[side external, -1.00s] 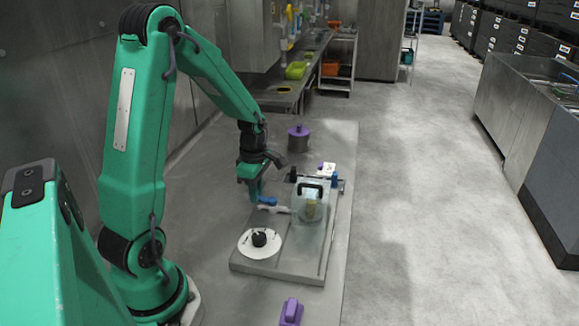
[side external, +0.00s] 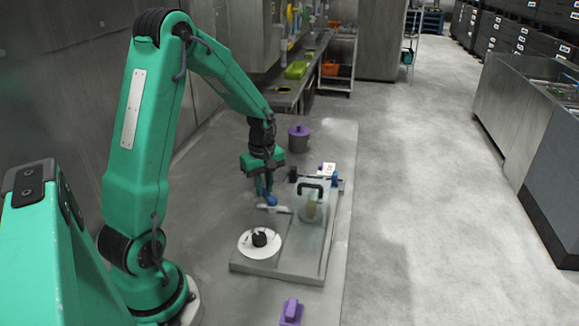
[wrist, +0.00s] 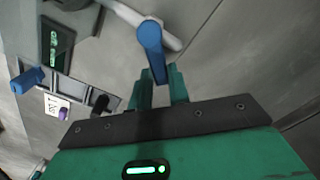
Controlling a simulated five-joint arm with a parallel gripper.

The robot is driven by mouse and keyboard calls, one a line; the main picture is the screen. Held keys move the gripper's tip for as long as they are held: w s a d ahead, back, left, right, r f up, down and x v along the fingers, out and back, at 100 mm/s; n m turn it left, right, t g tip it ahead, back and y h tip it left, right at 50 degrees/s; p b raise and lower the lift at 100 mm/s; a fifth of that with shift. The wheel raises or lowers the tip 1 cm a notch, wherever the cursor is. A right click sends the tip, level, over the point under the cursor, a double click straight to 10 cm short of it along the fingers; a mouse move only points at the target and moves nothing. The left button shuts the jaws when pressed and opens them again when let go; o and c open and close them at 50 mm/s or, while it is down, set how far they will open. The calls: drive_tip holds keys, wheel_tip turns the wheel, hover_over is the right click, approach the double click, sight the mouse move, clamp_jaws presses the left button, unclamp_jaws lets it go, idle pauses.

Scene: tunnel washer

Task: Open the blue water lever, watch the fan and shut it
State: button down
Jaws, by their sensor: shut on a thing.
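The blue water lever (side external: 271,200) sits on a white pipe (side external: 272,209) at the left of the grey board. My gripper (side external: 264,190) points down over the lever and is shut on it. In the wrist view, the blue lever (wrist: 150,38) runs from its round end on the white pipe (wrist: 128,12) down between my green fingertips (wrist: 160,82). The fan (side external: 310,207) is a pale, small shape inside a clear box with a black handle (side external: 316,184). I cannot tell whether it is turning.
A white dial with a black knob (side external: 260,238) lies on the board (side external: 270,268) in front of the lever. A purple-lidded pot (side external: 299,138) stands behind, and a purple block (side external: 291,312) lies near the front. The tabletop left of the board is bare.

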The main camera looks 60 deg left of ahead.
drive_tip(key=w+m, duration=0.1)
drive_tip(key=m, duration=0.1)
drive_tip(key=w+m, duration=0.1)
drive_tip(key=m, duration=0.1)
drive_tip(key=shift+d+m, duration=0.2)
drive_tip(key=shift+m, duration=0.2)
drive_tip(key=shift+w+d+m, duration=0.25)
drive_tip(key=shift+w+m, duration=0.1)
drive_tip(key=shift+m, duration=0.75)
drive_tip(key=shift+w+d+m, duration=0.25)
drive_tip(key=shift+w+m, duration=0.1)
drive_tip(key=shift+m, duration=0.75)
drive_tip(key=c, duration=1.3)
unclamp_jaws()
drive_tip(key=shift+r, duration=0.15)
wheel_tip(320, 180, up, 8)
drive_tip(key=shift+f, duration=0.2)
